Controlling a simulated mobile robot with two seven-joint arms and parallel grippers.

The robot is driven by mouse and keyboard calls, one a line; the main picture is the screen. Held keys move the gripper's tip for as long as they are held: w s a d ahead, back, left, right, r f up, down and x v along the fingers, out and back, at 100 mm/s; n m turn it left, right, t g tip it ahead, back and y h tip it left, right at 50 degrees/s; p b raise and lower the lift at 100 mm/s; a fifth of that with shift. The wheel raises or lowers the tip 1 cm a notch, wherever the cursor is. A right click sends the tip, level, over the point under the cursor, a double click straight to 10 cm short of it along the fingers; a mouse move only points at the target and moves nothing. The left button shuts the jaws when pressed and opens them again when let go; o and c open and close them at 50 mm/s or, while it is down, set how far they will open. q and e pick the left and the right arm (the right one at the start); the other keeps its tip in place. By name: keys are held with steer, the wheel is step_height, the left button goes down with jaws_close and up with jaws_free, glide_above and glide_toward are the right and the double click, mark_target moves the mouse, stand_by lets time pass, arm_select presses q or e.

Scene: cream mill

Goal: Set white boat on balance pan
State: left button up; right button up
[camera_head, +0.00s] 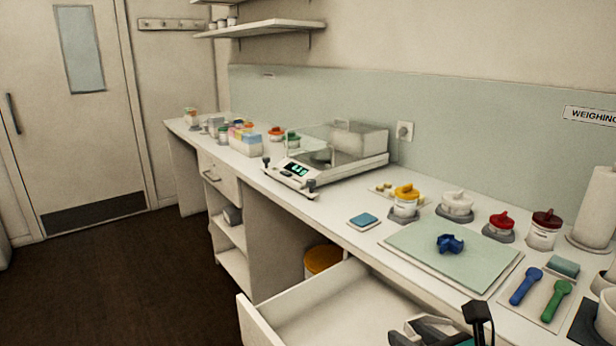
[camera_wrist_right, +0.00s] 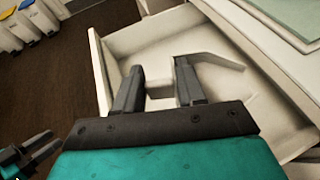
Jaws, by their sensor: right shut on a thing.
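My right gripper (camera_head: 432,332) is at the bottom edge of the head view, over the open drawer. In the right wrist view its fingers (camera_wrist_right: 160,90) stand a little apart, shut on a small white piece (camera_wrist_right: 160,88), apparently the white boat; the fingers cover part of it. The boat cannot be made out in the head view. The balance (camera_head: 335,158) stands on the counter to the left, with a lit display and clear walls around its pan. My left gripper (camera_wrist_right: 28,152) shows partly at the lower left of the right wrist view; its opening is unclear.
The pulled-out drawer (camera_head: 262,328) juts from the counter below my right gripper.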

steer(key=s+d+m+h, duration=0.1)
steer(key=s+r+m+h, duration=0.1)
steer(key=h, duration=0.1)
steer(key=s+d+r+m+h, duration=0.1)
steer(key=shift+s+d+r+m+t, duration=0.1)
steer(key=shift+d+r+m+t, duration=0.05)
steer(key=shift+d+m+t, duration=0.2)
steer(key=shift+h, duration=0.3)
steer(key=shift+d, duration=0.1)
stand_by(0.7)
